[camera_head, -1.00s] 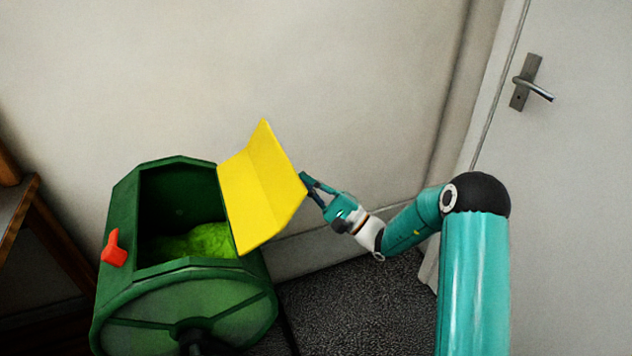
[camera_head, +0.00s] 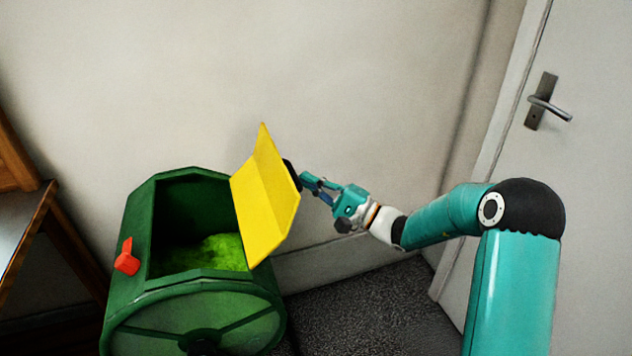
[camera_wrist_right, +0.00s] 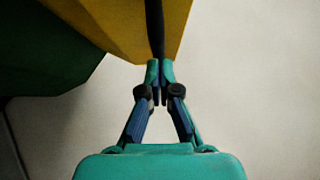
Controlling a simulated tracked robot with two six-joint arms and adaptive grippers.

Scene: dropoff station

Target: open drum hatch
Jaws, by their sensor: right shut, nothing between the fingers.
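The green drum (camera_head: 195,292) stands at the lower left in the head view, with its top opening uncovered. Bright green material (camera_head: 212,252) lies inside it. The yellow hatch (camera_head: 266,205) stands swung open at the right side of the opening. My right gripper (camera_head: 303,180) is shut and empty, at the right side of the hatch by a dark part on its far face. In the right wrist view the closed fingertips (camera_wrist_right: 160,72) are at the lower edge of the yellow hatch (camera_wrist_right: 125,25), by a dark bar; I cannot tell whether they touch. My left gripper is not in view.
A red handle (camera_head: 127,257) sits on the drum's left side. A wooden table (camera_head: 22,225) stands at the far left. The wall is close behind the drum. A white door with a metal handle (camera_head: 546,101) is at the right. Dark carpet (camera_head: 365,306) is clear right of the drum.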

